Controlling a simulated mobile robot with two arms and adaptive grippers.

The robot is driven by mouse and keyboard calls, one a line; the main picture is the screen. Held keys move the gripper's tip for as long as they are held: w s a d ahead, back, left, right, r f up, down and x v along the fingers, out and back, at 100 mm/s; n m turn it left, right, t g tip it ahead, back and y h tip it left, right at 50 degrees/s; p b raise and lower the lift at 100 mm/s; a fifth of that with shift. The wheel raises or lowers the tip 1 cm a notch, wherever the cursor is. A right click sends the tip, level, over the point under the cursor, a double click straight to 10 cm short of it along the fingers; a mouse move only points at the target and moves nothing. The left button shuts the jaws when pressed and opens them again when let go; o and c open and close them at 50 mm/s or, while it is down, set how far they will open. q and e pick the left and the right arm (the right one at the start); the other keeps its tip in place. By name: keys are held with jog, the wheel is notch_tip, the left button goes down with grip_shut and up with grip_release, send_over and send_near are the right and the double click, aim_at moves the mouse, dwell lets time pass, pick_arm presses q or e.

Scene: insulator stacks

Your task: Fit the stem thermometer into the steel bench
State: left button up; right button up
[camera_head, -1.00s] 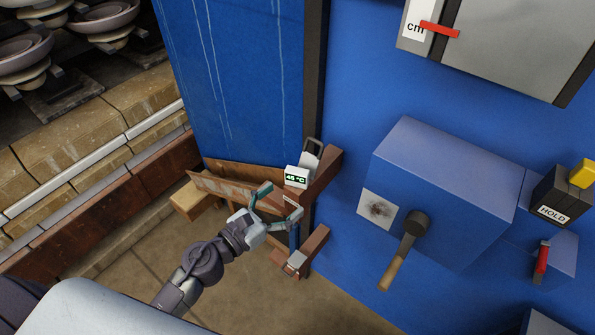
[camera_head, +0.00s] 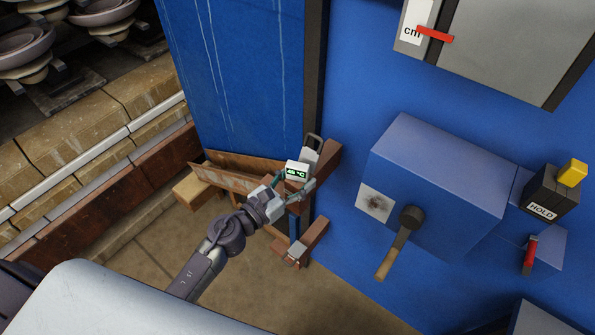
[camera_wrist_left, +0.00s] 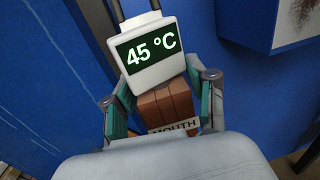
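The thermometer is a white box with a dark display reading 45 °C (camera_head: 297,170); it fills the upper middle of the left wrist view (camera_wrist_left: 146,50). Its stem cannot be made out. It is at the rust-brown steel beams (camera_head: 322,166), which seem to be the bench, against the blue wall. My left gripper (camera_head: 293,190) is just below and in front of the box. In the left wrist view its two fingers (camera_wrist_left: 166,100) stand wide apart, one near each lower side of the box, with no clear grip. My right gripper is not in view.
A lower brown beam (camera_head: 311,237) juts out below. To the right, a blue box (camera_head: 440,180) with a lever (camera_head: 398,240) projects from the wall. Wooden beams and stacked insulators (camera_head: 30,45) are at left.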

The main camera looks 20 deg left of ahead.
aim_at(298, 165)
pick_arm(q)
jog(key=c, duration=0.4)
jog(key=shift+o, duration=0.2)
notch_tip(298, 165, up, 10)
jog(key=p, duration=0.7)
